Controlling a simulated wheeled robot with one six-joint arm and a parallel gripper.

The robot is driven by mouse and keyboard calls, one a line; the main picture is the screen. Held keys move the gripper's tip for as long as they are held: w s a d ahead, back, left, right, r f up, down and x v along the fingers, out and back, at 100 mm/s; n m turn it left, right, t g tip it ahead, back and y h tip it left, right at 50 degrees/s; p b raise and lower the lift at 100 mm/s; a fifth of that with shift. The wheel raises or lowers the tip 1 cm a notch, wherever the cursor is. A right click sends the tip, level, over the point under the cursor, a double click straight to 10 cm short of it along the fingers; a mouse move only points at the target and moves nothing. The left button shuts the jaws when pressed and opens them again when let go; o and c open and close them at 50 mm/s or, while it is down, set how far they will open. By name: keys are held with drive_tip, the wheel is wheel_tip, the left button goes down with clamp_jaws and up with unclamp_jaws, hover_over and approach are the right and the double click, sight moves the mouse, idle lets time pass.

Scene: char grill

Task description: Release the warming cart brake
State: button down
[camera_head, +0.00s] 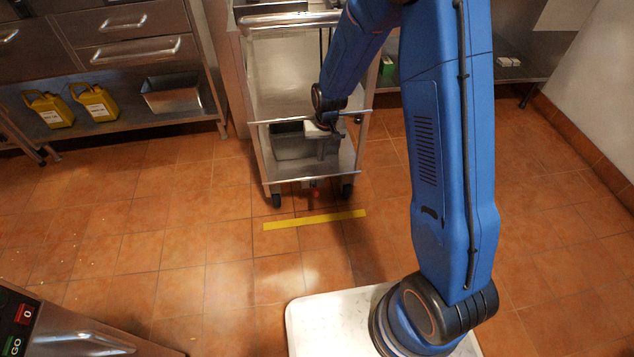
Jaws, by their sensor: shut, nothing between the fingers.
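The warming cart (280,90) is a steel trolley with shelves and dark casters, standing upright at the top middle. A small red part (316,191) shows low at its front, between the front casters; it looks like the brake pedal, but its position is too small to read. My gripper (321,153) is at the end of the blue arm, in front of the cart's lower shelf and above the red part, apart from it in the picture. It is shut and empty. The arm hides the cart's upper right side.
A yellow floor strip (315,220) lies in front of the cart. Steel drawers (130,50) stand at left, with yellow jugs (95,103) and a steel pan (172,94) on the shelf below. A machine with red and green buttons (60,330) is at lower left. The tiled floor between is clear.

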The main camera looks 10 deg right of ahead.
drive_tip(key=shift+w+a+f, duration=0.1)
drive_tip(key=shift+f, duration=0.3)
hover_over(316, 188)
drive_tip(key=f, duration=1.2)
drive_tip(key=shift+d+f, duration=0.2)
drive_tip(key=shift+d, duration=0.05)
drive_tip(key=shift+s+a+f, duration=0.1)
drive_tip(key=shift+s+f, duration=0.15)
drive_tip(key=shift+f, duration=0.2)
drive_tip(key=shift+f, duration=0.1)
